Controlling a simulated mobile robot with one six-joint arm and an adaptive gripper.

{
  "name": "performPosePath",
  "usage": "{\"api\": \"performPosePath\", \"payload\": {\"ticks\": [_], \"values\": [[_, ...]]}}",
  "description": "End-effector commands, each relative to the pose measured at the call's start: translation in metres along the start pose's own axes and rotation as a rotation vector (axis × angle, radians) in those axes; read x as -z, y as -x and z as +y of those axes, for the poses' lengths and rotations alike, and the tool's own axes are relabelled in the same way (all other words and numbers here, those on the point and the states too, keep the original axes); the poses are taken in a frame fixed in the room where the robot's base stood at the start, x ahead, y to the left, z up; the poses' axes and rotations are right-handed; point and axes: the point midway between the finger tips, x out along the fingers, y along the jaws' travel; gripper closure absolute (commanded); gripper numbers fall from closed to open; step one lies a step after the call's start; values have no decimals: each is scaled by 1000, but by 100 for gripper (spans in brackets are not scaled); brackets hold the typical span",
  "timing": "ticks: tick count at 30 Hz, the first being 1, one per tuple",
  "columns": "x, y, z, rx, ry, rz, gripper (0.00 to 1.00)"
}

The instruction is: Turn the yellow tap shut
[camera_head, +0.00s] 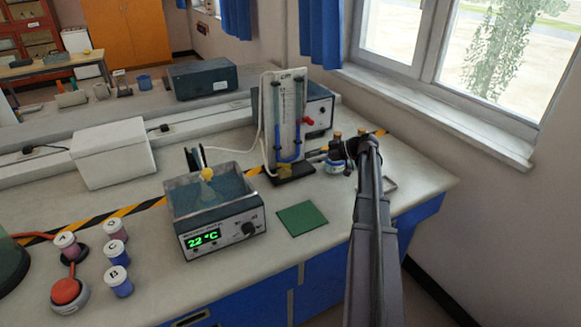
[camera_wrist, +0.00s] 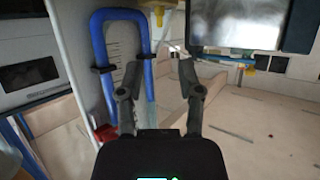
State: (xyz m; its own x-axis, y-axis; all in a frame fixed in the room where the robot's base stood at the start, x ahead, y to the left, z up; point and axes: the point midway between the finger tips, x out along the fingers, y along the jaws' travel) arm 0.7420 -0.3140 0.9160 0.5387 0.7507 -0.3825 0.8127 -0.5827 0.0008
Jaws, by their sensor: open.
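A small yellow part (camera_head: 283,169), probably the yellow tap, sits low on the upright white board (camera_head: 290,95) with blue tubing. Its handle angle is too small to read. In the wrist view a yellow piece (camera_wrist: 158,14) shows near the top edge, past the blue tube bend (camera_wrist: 120,15); I cannot tell for sure that it is the tap. My gripper (camera_head: 318,155) is just right of the board's lower part. It also shows in the wrist view (camera_wrist: 160,75), fingers apart and nothing between them.
Small bottles (camera_head: 336,160) stand beside my gripper. A water bath (camera_head: 215,215) reading 22 °C and a green mat (camera_head: 302,219) lie in front. Lidded jars (camera_head: 118,280) stand at left.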

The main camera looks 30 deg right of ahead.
Motion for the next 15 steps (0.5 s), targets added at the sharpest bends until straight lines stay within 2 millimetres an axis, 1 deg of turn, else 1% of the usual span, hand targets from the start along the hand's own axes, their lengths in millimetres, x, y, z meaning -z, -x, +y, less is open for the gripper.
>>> {"api": "performPosePath", "payload": {"ticks": [1,6,15], "values": [[-3,-10,0,1,1,0,53],[-3,-36,0,1,0,0,53],[-2,-78,0,0,0,0,53]]}}
